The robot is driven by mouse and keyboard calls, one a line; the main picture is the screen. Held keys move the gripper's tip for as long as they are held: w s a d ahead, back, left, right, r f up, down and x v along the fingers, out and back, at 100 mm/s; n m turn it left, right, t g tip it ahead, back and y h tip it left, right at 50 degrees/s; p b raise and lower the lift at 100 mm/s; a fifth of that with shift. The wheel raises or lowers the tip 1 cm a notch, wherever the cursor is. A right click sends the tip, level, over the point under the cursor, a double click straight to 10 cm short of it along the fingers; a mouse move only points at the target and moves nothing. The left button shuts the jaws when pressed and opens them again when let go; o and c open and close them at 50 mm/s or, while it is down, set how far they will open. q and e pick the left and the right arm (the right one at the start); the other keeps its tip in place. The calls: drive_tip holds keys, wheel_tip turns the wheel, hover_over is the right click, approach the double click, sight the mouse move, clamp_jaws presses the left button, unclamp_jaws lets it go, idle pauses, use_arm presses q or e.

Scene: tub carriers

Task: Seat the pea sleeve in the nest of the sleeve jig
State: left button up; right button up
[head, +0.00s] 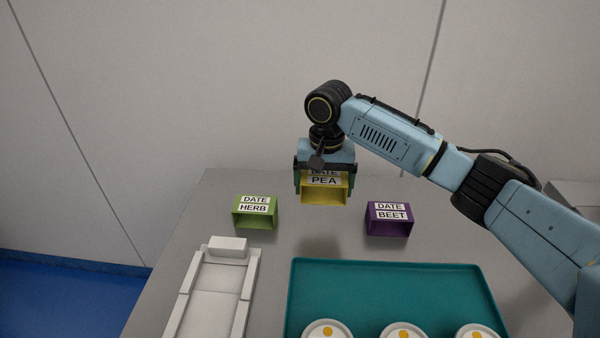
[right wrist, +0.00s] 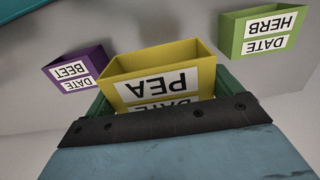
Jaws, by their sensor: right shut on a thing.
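The yellow pea sleeve (head: 325,190) is an open-ended box with a label reading DATE PEA. My right gripper (head: 324,172) is shut on it from above and holds it over the back of the table, with a shadow below. In the right wrist view the pea sleeve (right wrist: 165,80) sits between the jaws of the right gripper (right wrist: 170,105), its label upside down. The sleeve jig (head: 210,300) is the pale grey frame at the front left, with side rails and a raised block at its far end. Its nest looks empty. My left gripper is not in view.
The green herb sleeve (head: 255,218) stands left of the held sleeve, behind the jig. The purple beet sleeve (head: 388,227) stands to the right. A teal tray (head: 390,275) at the front holds several white tubs (head: 405,330) with orange dots. Bare table lies between the sleeves.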

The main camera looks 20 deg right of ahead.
drive_tip(key=shift+r, duration=0.45)
drive_tip(key=shift+s+a+r+n, duration=0.1)
drive_tip(key=shift+s+a+n, duration=0.2)
drive_tip(key=shift+s, duration=0.05)
drive_tip(key=s+a+n, duration=0.4)
drive_tip(key=s+n, duration=0.1)
drive_tip(key=s, duration=0.4)
drive_tip(key=m, duration=0.5)
hover_over(321, 223)
drive_tip(key=shift+s+a, duration=0.35)
drive_tip(key=shift+s, duration=0.05)
drive_tip(key=shift+w+d+f+m, duration=0.2)
drive_tip(key=shift+w+d+m, duration=0.1)
drive_tip(key=shift+w+d, duration=0.1)
wheel_tip(321, 223, down, 10)
drive_tip(key=shift+r, duration=0.2)
